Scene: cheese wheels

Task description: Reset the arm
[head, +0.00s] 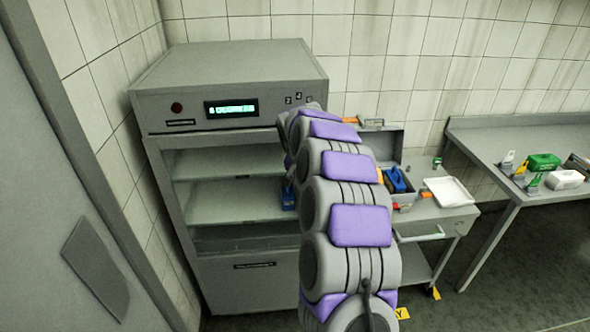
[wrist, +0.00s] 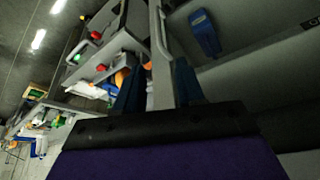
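My arm, grey with purple pads, reaches forward in the head view toward the right side of the open cabinet (head: 225,270). My gripper (wrist: 158,85) shows in the wrist view with its two blue fingers apart. A pale grey upright edge shows between and beyond the fingers, and I see nothing held. In the head view the gripper is mostly hidden behind my arm. A small blue item (head: 288,197) shows beside the arm at the cabinet; I cannot tell if it is a finger. In the wrist view a blue object (wrist: 205,33) lies beyond the fingers. No cheese wheel is recognisable.
A grey cart (head: 455,212) with a white tray (head: 449,191) and an open toolbox (head: 402,198) stands right of the cabinet. A table (head: 540,127) with a green box (head: 543,161) is farther right. A grey door (head: 60,190) is close on the left.

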